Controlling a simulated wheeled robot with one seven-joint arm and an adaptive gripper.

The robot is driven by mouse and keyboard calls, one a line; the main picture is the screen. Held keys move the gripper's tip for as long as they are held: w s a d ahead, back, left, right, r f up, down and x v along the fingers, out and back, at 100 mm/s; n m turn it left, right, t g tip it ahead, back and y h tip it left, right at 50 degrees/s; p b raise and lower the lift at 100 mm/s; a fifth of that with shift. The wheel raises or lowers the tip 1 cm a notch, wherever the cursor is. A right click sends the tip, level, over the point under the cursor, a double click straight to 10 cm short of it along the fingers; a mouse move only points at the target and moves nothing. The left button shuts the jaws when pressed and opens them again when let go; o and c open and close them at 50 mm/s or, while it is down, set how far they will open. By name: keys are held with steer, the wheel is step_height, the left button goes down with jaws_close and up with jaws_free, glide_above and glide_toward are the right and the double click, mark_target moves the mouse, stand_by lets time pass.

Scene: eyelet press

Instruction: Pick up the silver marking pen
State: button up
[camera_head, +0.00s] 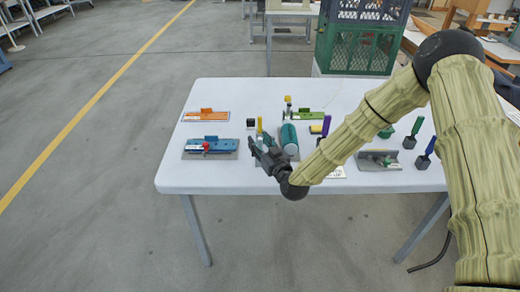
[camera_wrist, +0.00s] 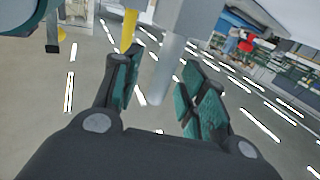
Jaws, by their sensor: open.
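In the wrist view, a slim grey-silver rod (camera_wrist: 166,72), which looks like the silver marking pen, stands between my fingers, with a thicker grey part (camera_wrist: 190,14) at its upper end. My gripper (camera_wrist: 156,75) is open, with a finger on each side of the rod and visible gaps. In the head view, my gripper (camera_head: 257,150) is low over the table's front middle. I cannot make out the pen there; the gripper may hide it.
On the white table (camera_head: 220,94), a teal cylinder (camera_head: 289,138) and a yellow upright tool (camera_head: 259,126) stand close to my gripper. A blue press with a red knob (camera_head: 210,145) is left, an orange one (camera_head: 207,115) behind it. Several tools crowd the right. The front-left edge is clear.

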steer(key=c, duration=0.9)
